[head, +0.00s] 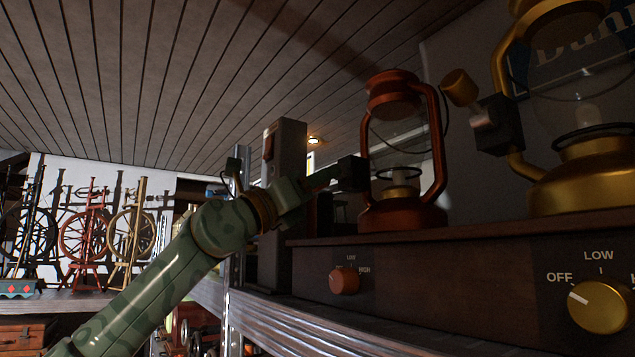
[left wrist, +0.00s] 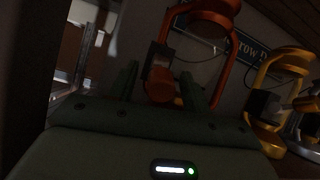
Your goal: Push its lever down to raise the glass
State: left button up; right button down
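A red lantern (head: 442,150) stands on a dark wooden shelf unit, also seen in the left wrist view (left wrist: 230,55). Its clear glass (head: 395,135) sits inside the frame; its exact height is hard to tell. A black lever block (head: 353,173) is on its left side. In the left wrist view, the lever's red knob (left wrist: 160,88) points toward the camera, below the block (left wrist: 157,58). My left gripper (head: 318,180) is at the lever; its two fingers (left wrist: 170,88) stand apart with the knob between them. Contact cannot be told. My right gripper is out of view.
A yellow lantern (head: 540,190) stands to the right, its lever knob (head: 460,87) angled upward. Red (head: 344,281) and yellow (head: 600,307) dials are on the unit's front. A dark upright box (head: 285,150) stands behind my gripper. Spinning wheels (head: 85,235) are far left.

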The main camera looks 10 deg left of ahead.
pick_arm(q)
jog(key=shift+s+a+f+b, duration=0.15)
jog(key=shift+s+f+b, duration=0.05)
jog(key=shift+f+b, duration=0.15)
jog(key=b+v, duration=0.7)
jog(key=v, duration=0.8)
jog(key=shift+s+a, duration=0.2)
jog(key=shift+a, duration=0.1)
